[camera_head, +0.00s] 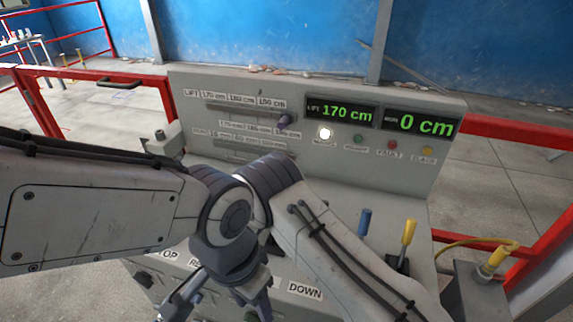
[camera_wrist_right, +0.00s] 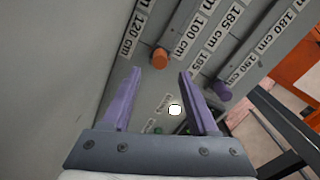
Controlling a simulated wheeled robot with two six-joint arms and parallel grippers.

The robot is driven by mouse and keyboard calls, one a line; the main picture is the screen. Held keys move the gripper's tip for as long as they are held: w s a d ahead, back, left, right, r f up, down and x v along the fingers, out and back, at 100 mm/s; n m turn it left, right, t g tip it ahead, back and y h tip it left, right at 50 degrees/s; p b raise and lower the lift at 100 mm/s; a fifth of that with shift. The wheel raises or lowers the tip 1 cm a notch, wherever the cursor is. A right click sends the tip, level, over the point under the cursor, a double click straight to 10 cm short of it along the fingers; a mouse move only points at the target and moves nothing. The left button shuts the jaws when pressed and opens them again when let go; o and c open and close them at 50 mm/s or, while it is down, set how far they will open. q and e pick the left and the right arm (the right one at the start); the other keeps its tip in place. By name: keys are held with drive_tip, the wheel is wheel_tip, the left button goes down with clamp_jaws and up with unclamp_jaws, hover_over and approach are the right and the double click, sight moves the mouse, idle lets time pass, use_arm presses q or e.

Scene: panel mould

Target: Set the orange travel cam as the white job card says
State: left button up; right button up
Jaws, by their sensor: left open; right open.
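The orange travel cam (camera_wrist_right: 160,57) sits on a slot of the grey panel in the right wrist view, beside distance labels. My right gripper (camera_wrist_right: 160,73) is open, its purple fingertips just short of the cam and on either side of it; I see no contact. A purple cam (camera_wrist_right: 222,90) is to the right on the other slot; it also shows at the right end of the upper slot in the head view (camera_head: 285,120). My left gripper (camera_head: 220,300) is open and empty low in the head view. The orange cam is hidden there. I see no white job card.
The lift display (camera_head: 341,112) reads 170 cm and the other display (camera_head: 420,123) reads 0 cm. A white lamp (camera_head: 325,133) is lit. Blue (camera_head: 365,221) and yellow (camera_head: 408,232) levers stand on the console. Red railings (camera_head: 530,135) flank it.

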drive_tip(key=p+x, duration=0.3)
drive_tip(key=x, duration=0.6)
drive_tip(key=shift+w+d, duration=0.2)
drive_tip(key=shift+w, duration=0.1)
clamp_jaws()
